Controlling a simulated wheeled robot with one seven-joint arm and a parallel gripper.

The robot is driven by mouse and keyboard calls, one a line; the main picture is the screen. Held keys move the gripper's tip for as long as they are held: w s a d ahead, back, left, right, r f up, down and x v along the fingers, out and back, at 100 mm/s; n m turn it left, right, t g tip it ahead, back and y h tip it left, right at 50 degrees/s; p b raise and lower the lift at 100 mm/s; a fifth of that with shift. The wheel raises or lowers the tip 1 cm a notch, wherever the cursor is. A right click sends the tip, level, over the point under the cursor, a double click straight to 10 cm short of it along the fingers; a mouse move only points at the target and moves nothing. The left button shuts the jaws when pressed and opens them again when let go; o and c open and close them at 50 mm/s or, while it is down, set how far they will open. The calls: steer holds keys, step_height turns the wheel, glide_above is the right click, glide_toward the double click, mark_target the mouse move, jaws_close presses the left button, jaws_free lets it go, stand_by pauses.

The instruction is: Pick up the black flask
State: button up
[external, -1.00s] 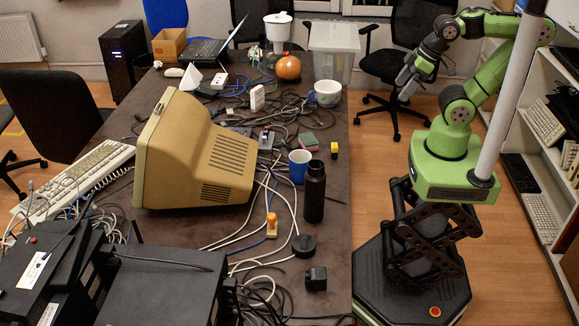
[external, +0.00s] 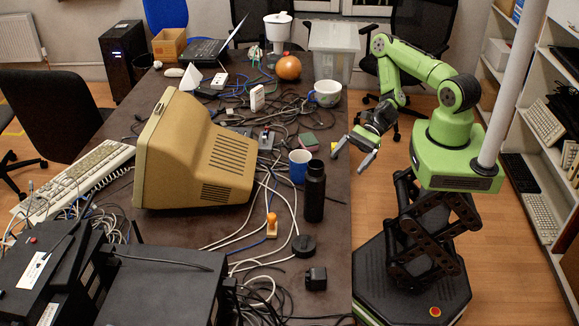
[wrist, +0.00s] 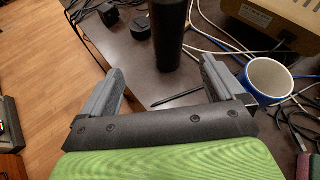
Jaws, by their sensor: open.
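The black flask (external: 314,192) stands upright on the dark table near its right edge, in front of a blue cup (external: 300,166). In the wrist view the flask (wrist: 168,35) is ahead, seen between the fingers, with its top cut off by the frame. My gripper (external: 351,160) is open and empty. It is beyond and to the right of the flask, at the table's right edge, fingers pointing toward the camera. In the wrist view my gripper (wrist: 155,78) has its fingers spread wide, apart from the flask.
The blue cup (wrist: 266,82) is close to the right finger in the wrist view. A pen (wrist: 176,99) lies between fingers and flask. A round black puck (external: 304,245), a small black box (external: 316,279), cables and an old monitor (external: 195,155) crowd the table.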

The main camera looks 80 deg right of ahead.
steer(key=m, duration=0.2)
steer(key=t+b, duration=0.1)
steer(key=b, duration=1.1)
glide_toward(308, 201)
steer(key=shift+h, duration=0.3)
steer(key=x, duration=0.7)
steer(key=shift+f, duration=0.1)
steer(key=shift+d, duration=0.1)
steer(key=shift+c, duration=0.3)
steer(key=c, duration=1.4)
